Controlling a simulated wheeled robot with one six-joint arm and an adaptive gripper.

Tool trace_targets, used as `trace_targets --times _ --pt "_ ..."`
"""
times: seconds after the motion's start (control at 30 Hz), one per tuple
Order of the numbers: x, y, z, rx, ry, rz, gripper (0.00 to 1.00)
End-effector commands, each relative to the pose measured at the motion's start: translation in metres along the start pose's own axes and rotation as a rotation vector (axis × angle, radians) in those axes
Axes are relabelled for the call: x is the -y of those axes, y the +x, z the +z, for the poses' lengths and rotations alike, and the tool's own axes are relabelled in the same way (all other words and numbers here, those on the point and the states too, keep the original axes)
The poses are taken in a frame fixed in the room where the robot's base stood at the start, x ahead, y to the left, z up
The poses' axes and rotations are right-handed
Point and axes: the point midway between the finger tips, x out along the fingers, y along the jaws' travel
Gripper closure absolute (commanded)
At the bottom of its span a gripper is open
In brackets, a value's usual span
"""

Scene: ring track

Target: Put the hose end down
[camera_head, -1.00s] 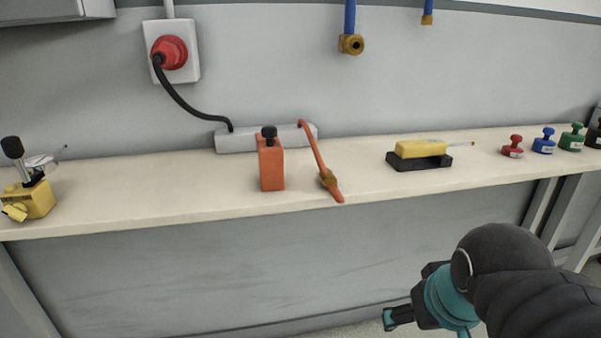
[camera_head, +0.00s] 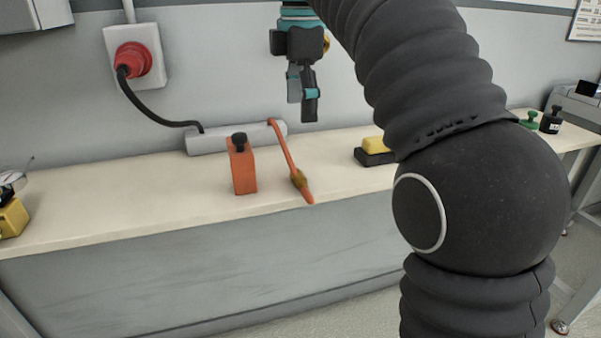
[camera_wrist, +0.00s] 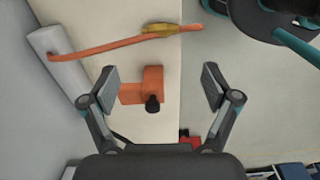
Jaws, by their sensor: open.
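The orange hose (camera_head: 286,155) runs from the grey bar at the back of the bench. Its end with the brass fitting (camera_head: 298,180) lies at the bench's front edge, the tip jutting slightly past it. In the wrist view the hose (camera_wrist: 100,46) and fitting (camera_wrist: 160,28) lie beyond my fingers. My gripper (camera_head: 303,105) is above the back of the bench, pointing down, open and empty. Its fingers show apart in the wrist view (camera_wrist: 160,88). Between them, below, appears an orange block with a black knob (camera_wrist: 152,84), which also stands on the bench left of the hose (camera_head: 243,170).
The grey bar (camera_head: 210,139) lies against the wall with a black cable to a red plug (camera_head: 133,60). A yellow item on a black holder (camera_head: 374,149) sits right of the hose, partly hidden by my arm. A yellow device (camera_head: 12,218) stands far left.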

Motion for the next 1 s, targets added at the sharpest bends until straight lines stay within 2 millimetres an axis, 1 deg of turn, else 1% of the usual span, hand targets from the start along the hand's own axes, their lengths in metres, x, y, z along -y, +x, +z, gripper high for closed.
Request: trace_targets --times 0.03,0.13,0.23,0.37,0.5,0.6,0.7,0.87,0.97,1.0 --pt "-0.003 -0.002 -0.003 0.000 -0.026 -0.006 0.12" --pt "-0.005 -0.001 -0.005 0.000 -0.053 -0.014 0.12" --pt "-0.004 0.007 -0.005 0.001 -0.058 -0.016 0.12" --pt "-0.003 0.024 -0.004 0.001 -0.056 -0.015 0.12" --pt "-0.003 0.052 -0.004 0.001 -0.055 -0.015 0.12" --pt "-0.003 0.068 -0.004 0.001 -0.055 -0.015 0.12" --pt "-0.003 0.078 -0.005 0.001 -0.054 -0.014 0.12" --pt "-0.002 0.084 -0.005 0.000 -0.054 -0.012 0.12" --pt "0.000 0.094 -0.005 0.001 -0.054 -0.013 0.12" --pt "0.002 0.100 -0.006 0.001 -0.054 -0.013 0.12"
